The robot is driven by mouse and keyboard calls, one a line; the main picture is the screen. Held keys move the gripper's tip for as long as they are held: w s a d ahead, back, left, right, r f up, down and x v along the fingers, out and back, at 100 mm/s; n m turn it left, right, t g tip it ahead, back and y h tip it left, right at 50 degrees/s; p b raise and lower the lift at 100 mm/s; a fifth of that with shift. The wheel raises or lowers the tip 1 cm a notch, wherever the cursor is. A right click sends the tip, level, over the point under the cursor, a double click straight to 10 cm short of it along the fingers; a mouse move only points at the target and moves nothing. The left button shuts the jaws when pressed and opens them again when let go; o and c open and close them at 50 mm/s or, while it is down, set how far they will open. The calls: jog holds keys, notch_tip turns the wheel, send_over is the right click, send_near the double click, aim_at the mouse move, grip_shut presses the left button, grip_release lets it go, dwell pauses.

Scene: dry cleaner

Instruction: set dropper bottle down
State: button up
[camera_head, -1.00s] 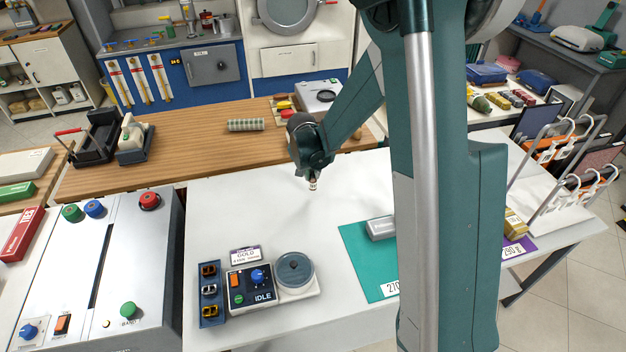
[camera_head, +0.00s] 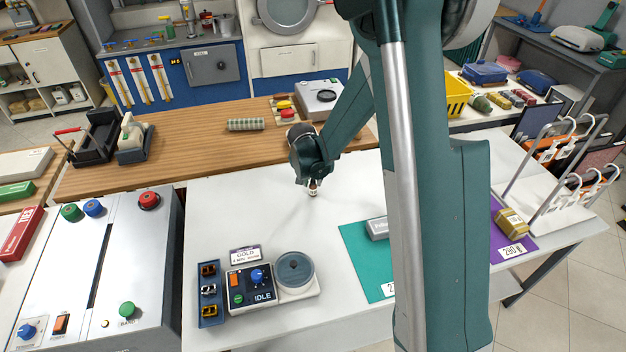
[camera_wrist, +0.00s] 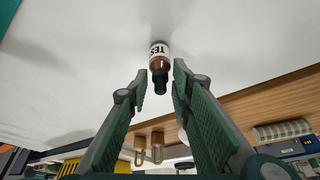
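The dropper bottle (camera_head: 313,190) is small and brown, with a white label and a black dropper top. It appears to stand upright on the white table (camera_head: 230,210), below my gripper (camera_head: 313,180). In the wrist view, the bottle (camera_wrist: 159,52) shows its partly visible label, and its black top points towards my gripper (camera_wrist: 161,78). The two green-padded fingers are spread on either side of the bottle's top, with a visible gap on both sides. The fingers are too small to make out in the head view.
A teal mat (camera_head: 362,262) with a grey block and a purple mat (camera_head: 512,242) lie to the right. A control unit marked IDLE (camera_head: 250,290) stands at the front. The wooden counter (camera_head: 200,150) runs behind. White table around the bottle is clear.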

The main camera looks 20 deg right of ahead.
jog(key=shift+o, duration=0.3)
jog(key=shift+r, duration=0.15)
jog(key=p+v, duration=0.1)
jog(key=v, duration=1.1)
jog(key=shift+a, duration=0.1)
dwell(0.4)
jog(key=shift+r, duration=0.1)
dwell(0.3)
jog(key=s+d+r+n+t+y, duration=0.1)
jog(key=s+r+n, duration=0.2)
jog(key=s+r, duration=1.2)
jog(key=s+r+n+t+y, duration=0.1)
jog(key=s+r+n+t, duration=0.1)
jog(key=s, duration=1.8)
jog(key=shift+s+d+n, duration=0.15)
jog(key=shift+d+n, duration=0.05)
jog(key=shift+n, duration=0.7)
jog(key=shift+r, duration=0.1)
